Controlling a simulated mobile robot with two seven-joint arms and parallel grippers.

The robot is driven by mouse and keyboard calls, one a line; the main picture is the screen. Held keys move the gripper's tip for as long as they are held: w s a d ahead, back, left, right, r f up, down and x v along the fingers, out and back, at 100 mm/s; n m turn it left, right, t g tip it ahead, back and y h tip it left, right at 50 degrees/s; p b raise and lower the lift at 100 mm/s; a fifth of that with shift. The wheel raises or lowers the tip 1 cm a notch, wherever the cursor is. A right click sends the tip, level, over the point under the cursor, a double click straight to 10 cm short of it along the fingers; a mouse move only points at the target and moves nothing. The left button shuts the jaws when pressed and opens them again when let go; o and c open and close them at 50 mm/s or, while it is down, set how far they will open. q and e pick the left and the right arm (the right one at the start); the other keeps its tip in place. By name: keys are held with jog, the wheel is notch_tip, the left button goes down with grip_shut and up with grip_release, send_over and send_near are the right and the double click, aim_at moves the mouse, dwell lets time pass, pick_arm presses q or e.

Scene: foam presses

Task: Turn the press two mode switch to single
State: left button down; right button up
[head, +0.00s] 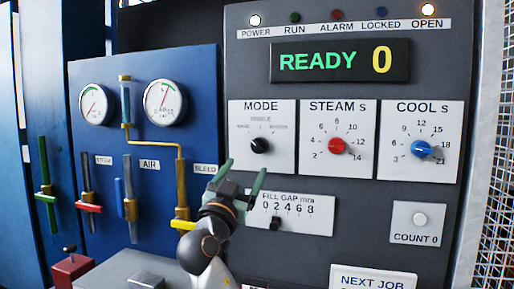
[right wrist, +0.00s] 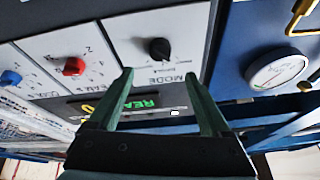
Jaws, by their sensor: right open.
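The mode switch (head: 260,146) is a black knob on a white plate marked MODE, on the dark grey press panel. Its pointer seems to aim up and left; the small position labels around it are too fine to read surely. My right gripper (head: 245,169) is open and empty, just below the MODE plate in the head view. In the right wrist view the knob (right wrist: 159,49) lies ahead of the open right gripper (right wrist: 158,77), apart from both fingers. My left gripper is not in view. No press number shows.
The red STEAM knob (head: 336,146) and blue COOL knob (head: 421,149) sit right of the switch. The FILL GAP slider (head: 274,223) is below, close to my gripper. Left, a blue panel (head: 200,85) carries gauges, pipes and valve levers. The display (head: 340,61) reads READY 0.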

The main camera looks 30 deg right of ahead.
aim_at(257, 149)
jog(key=p+x, duration=0.2)
jog(key=x, duration=0.6)
jog(key=shift+r, duration=0.1)
jog(key=shift+w+d+r+p, duration=0.15)
jog(key=shift+w+d+p, duration=0.15)
jog(key=shift+w+d, duration=0.2)
jog(key=shift+c, duration=0.3)
